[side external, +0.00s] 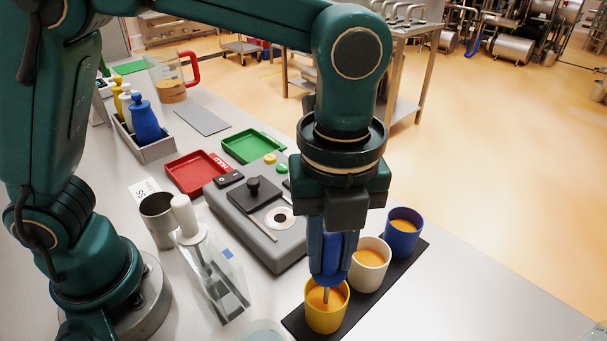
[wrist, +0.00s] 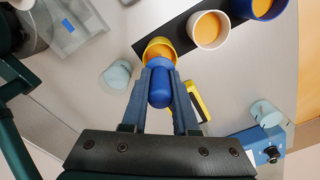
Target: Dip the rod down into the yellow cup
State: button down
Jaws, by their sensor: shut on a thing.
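The yellow cup (side external: 325,312) holds an orange filling and stands at the near end of a dark strip. It also shows at the top middle of the wrist view (wrist: 160,44). My gripper (side external: 332,240) points down above this cup, with its fingers (wrist: 160,92) on both sides of a blue handle (wrist: 160,85). It is shut on the rod (side external: 326,294), whose thin metal shaft reaches down from the blue handle into the cup's mouth. The shaft's end shows against the orange filling; whether it touches the filling I cannot tell.
A white cup (side external: 369,268) and a blue cup (side external: 403,234), both with orange filling, stand beside the yellow cup on the dark strip (side external: 413,254). A grey device (side external: 262,232) and a clear container (side external: 217,280) stand to the left. A yellow-black object (wrist: 198,101) lies near my gripper.

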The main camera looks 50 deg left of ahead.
dwell(0.3)
notch_tip(320, 180, up, 8)
jog(key=shift+r, duration=0.15)
dwell(0.4)
